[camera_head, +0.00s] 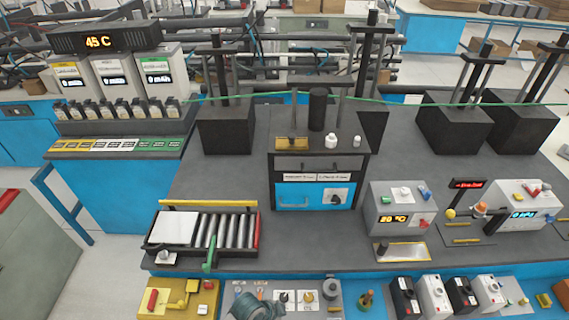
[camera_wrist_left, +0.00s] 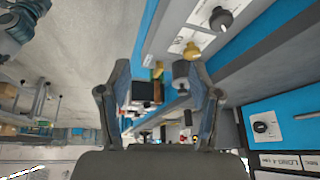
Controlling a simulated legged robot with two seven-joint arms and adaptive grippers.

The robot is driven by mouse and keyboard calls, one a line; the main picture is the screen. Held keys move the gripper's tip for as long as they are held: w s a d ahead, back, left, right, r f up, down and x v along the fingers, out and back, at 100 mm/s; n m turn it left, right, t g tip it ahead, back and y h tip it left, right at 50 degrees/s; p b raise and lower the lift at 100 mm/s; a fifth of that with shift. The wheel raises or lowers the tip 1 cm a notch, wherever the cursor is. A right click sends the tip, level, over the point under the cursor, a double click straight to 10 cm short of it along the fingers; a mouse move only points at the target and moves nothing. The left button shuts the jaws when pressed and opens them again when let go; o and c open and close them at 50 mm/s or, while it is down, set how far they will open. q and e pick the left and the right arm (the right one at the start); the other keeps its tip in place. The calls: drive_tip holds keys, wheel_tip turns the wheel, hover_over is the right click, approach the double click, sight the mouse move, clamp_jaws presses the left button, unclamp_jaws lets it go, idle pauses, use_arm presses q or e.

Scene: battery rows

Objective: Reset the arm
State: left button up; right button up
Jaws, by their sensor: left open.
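My left gripper (camera_wrist_left: 160,72) shows in the left wrist view, its two dark fingers standing apart on either side of the middle. Nothing is between the fingertips; the bench and its equipment show in the distance through the gap. A dark rounded part at the bottom edge of the head view may belong to one of my arms, but I cannot tell which. No gripper can be made out in the head view. My right gripper is in neither view.
In the head view, a grey bench (camera_head: 225,185) carries a roller unit (camera_head: 256,232), a blue-fronted box (camera_head: 308,196) and a 20 °C box (camera_head: 408,220). Black blocks with posts stand behind. Small switch boxes (camera_head: 437,297) line the front. Floor (camera_head: 118,260) is clear at left.

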use_arm(q)
drive_tip(key=s+a+n+t+y, duration=0.1)
drive_tip(key=s+a+n+y, duration=0.1)
drive_tip(key=s+a+n, duration=0.35)
drive_tip(key=s+a+f+n+y, duration=0.1)
drive_tip(key=s+a+n, duration=0.15)
drive_tip(key=a, duration=0.65)
drive_tip(key=s+a+n+t+y, duration=0.1)
drive_tip(key=s+a+n+y, duration=0.15)
drive_tip(key=a+n, duration=0.35)
wheel_tip(320, 180, down, 28)
drive_tip(key=s+m+g+b, duration=0.2)
drive_tip(key=s+a+f, duration=0.1)
drive_tip(key=s+f, duration=0.8)
drive_tip(key=s+a+f+g+b, duration=0.1)
drive_tip(key=s+a+f, duration=0.1)
drive_tip(key=s+f, duration=0.6)
drive_tip(key=shift+s+a+f+h+b, duration=0.3)
drive_tip(key=shift+s+f+h, duration=0.1)
drive_tip(key=shift+f, duration=0.3)
